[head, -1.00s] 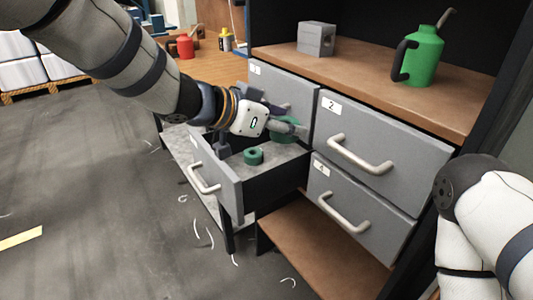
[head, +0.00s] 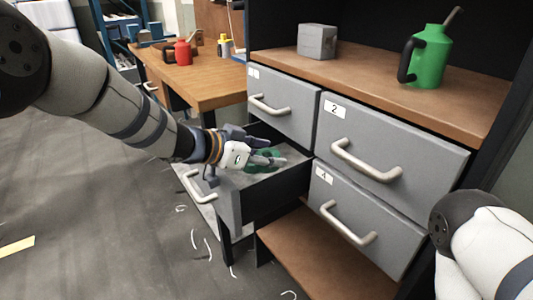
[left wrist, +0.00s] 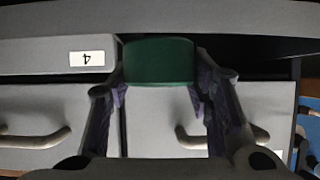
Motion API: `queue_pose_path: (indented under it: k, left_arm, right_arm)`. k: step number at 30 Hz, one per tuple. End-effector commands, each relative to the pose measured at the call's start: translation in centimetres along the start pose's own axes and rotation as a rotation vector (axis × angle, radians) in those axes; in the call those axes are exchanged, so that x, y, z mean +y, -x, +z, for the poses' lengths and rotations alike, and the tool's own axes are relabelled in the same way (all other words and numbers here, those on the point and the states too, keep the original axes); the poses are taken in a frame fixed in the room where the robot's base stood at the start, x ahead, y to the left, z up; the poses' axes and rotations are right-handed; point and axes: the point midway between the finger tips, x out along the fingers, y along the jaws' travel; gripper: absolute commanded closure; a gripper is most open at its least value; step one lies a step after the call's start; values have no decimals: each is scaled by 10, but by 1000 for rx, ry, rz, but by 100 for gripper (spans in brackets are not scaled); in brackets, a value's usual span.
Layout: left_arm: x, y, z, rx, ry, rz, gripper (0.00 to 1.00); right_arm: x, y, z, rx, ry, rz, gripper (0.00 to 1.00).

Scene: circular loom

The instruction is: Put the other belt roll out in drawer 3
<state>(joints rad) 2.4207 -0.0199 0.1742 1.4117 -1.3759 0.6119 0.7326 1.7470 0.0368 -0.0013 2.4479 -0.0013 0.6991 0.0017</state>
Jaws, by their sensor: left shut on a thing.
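Drawer 3 (head: 275,193), lower left in the cabinet, is pulled open; its number is not visible. My left gripper (head: 270,157) reaches into its opening from the left. It is shut on a green belt roll (left wrist: 158,60), which sits between both fingers in the left wrist view. In the head view green (head: 262,162) shows around the fingers, low in the drawer. I cannot tell whether the roll touches the drawer floor. The second green roll, seen earlier in the drawer, is mostly or wholly hidden by the gripper. My right gripper is out of view.
Drawer 1 (head: 284,108), drawer 2 (head: 390,148) and drawer 4 (head: 352,218) are shut. A green oil can (head: 427,58) and a grey block (head: 317,41) stand on the cabinet top. A wooden bench (head: 205,82) with a red can (head: 181,52) stands behind.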

Motion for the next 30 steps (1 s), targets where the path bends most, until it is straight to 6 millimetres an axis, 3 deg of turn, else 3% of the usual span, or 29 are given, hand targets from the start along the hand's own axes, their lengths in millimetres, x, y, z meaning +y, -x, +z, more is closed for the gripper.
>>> queue_pose_path:
  k: [10, 11, 13, 22, 25, 30]
  left_arm:
    - [0, -4, 8, 0, 0, 0, 82]
    - [0, -4, 8, -1, 0, 0, 47]
    - [0, -4, 8, 0, 0, 0, 33]
    - [0, -3, 6, 0, 0, 0, 33]
    - [0, 4, -8, 4, -5, -2, 33]
    - [-1, 54, -11, 5, -5, -7, 33]
  right_arm:
    - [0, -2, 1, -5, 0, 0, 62]
    - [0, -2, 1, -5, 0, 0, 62]
    - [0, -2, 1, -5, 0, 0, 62]
    - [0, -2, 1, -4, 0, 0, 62]
    - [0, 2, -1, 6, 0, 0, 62]
    - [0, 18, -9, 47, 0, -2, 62]
